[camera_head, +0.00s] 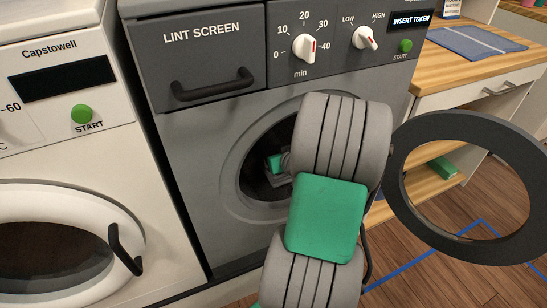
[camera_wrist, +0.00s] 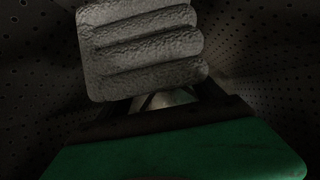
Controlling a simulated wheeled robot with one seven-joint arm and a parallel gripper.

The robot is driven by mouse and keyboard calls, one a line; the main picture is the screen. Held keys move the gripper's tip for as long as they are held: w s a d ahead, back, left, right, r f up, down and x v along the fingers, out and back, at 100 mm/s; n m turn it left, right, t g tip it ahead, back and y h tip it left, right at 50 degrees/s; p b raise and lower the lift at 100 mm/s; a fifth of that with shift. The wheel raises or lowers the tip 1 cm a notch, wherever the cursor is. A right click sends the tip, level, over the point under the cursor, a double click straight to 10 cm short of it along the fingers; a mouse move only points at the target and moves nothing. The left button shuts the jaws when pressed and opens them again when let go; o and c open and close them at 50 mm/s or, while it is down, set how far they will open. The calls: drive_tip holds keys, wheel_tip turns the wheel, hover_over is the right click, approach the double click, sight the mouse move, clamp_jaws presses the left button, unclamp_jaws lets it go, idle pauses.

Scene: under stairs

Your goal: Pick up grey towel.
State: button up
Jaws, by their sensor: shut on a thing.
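The grey towel (camera_wrist: 140,50) fills the upper middle of the wrist view as a thick, folded, ribbed bundle. My gripper (camera_wrist: 165,99) is shut on its lower edge, and the fingertips are partly hidden in shadow and behind the towel. Around them is the dark, perforated drum of the grey dryer (camera_head: 205,130). In the head view my arm reaches through the dryer's round opening, and my gripper is mostly hidden in the dark inside. I cannot make out the towel in the head view.
The dryer's round door (camera_head: 465,245) stands open to the right of my arm. The opening's rim (camera_head: 233,195) surrounds my wrist closely. A white machine (camera_head: 70,140) stands at left. A wooden counter (camera_head: 455,70) at right bears a folded blue-grey cloth (camera_head: 477,42).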

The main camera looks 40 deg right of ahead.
drive_tip(key=r, duration=0.2)
drive_tip(key=shift+s+r+p, duration=0.35)
drive_tip(key=shift+s+r, duration=0.05)
drive_tip(key=s+a+p, duration=0.1)
drive_tip(key=s+a, duration=0.1)
drive_tip(key=s, duration=0.7)
drive_tip(key=s+a, duration=0.3)
drive_tip(key=s, duration=0.6)
drive_tip(key=shift+a+p, duration=0.25)
drive_tip(key=shift+p, duration=0.1)
drive_tip(key=shift+f, duration=0.1)
